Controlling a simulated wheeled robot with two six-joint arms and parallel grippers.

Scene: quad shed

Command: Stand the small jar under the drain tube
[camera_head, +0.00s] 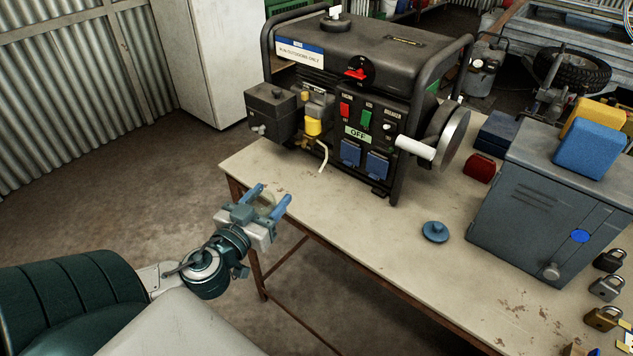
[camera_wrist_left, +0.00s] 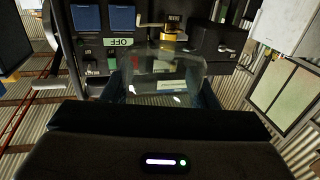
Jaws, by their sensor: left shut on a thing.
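The small jar (camera_head: 265,207) is clear and held between the blue fingers of my left gripper (camera_head: 268,200), off the table's left edge. In the left wrist view the glass jar (camera_wrist_left: 165,75) fills the space between the fingers, and the generator behind it appears upside down. The drain tube (camera_head: 323,160) is a thin cream tube hanging below the yellow bowl (camera_head: 314,125) at the generator's front left. The jar is to the left of the tube and nearer to me, apart from it. My right gripper is not in view.
The black generator (camera_head: 385,110) stands on the pale table (camera_head: 330,205). A blue round piece (camera_head: 435,231) lies mid-table. A grey metal box (camera_head: 540,200), several padlocks (camera_head: 607,288) and a red case (camera_head: 480,167) are to the right. The tabletop before the generator is clear.

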